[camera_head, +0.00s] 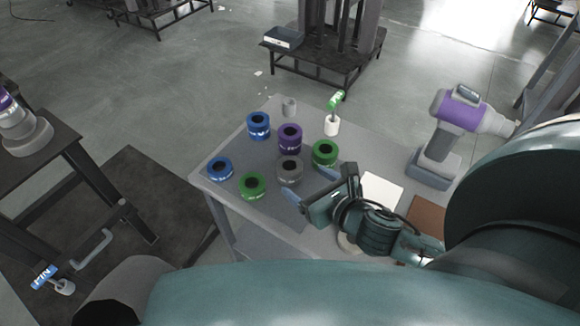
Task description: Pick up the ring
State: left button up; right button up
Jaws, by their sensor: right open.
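Several rings stand on the light grey table (258,222). Two are blue, a back one (258,126) and a left one (220,169). Two are green, a front one (251,186) and a right one (325,154). One is purple (290,138) and one is grey (289,170). My right gripper (306,183) is open, just right of the grey ring and in front of the right green ring. Its jaws look empty and apart from the rings. My left gripper does not show.
A purple and grey power drill (452,130) stands at the table's right. A white cylinder with a green-topped item (332,122) and a grey cup (289,106) stand at the back. A white sheet (381,190) lies right of my gripper.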

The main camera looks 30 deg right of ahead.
aim_at(294, 171)
jog(key=x, duration=0.9)
jog(key=shift+w+d+f, duration=0.15)
jog(key=shift+w+d, duration=0.05)
jog(key=c, duration=1.2)
